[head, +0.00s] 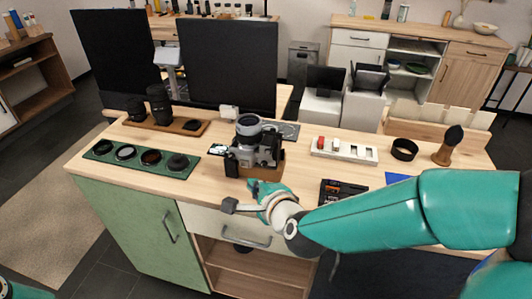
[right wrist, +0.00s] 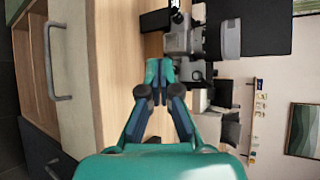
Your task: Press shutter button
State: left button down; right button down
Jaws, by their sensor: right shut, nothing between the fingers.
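A silver and black camera with a large lens (head: 252,147) stands upright on the wooden table, near its front edge. It also shows sideways in the right wrist view (right wrist: 183,40). Its shutter button is too small to make out. My right gripper (head: 257,186) is in front of and below the camera, near the table's front edge. In the right wrist view its fingertips (right wrist: 159,72) are together with nothing between them, pointing toward the camera side; I cannot tell whether they touch it.
A green tray of round filters (head: 139,158) and a wooden tray with lenses (head: 167,122) lie left. A white power strip (head: 343,150), a black ring (head: 404,149) and a brush (head: 448,146) stand right. Two dark monitors (head: 228,65) rise behind. A drawer handle (head: 246,237) sticks out below.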

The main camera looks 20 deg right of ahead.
aim_at(268, 152)
jog(key=shift+w+d, duration=0.8)
jog(key=shift+w, duration=0.35)
jog(key=shift+w+d, duration=0.8)
jog(key=shift+w, duration=0.4)
jog(key=shift+w+d, duration=0.8)
jog(key=shift+w, duration=0.35)
jog(key=shift+w+b, duration=0.1)
jog(key=shift+b, duration=0.3)
jog(key=shift+w+d, duration=0.15)
jog(key=shift+d, duration=0.05)
jog(key=shift+w+d+b, duration=0.2)
jog(key=shift+w+b, duration=0.05)
jog(key=shift+b, duration=0.1)
jog(key=shift+s+a, duration=0.1)
jog(key=shift+s, duration=0.05)
jog(key=shift+s+a, duration=0.3)
jog(key=shift+s, duration=0.15)
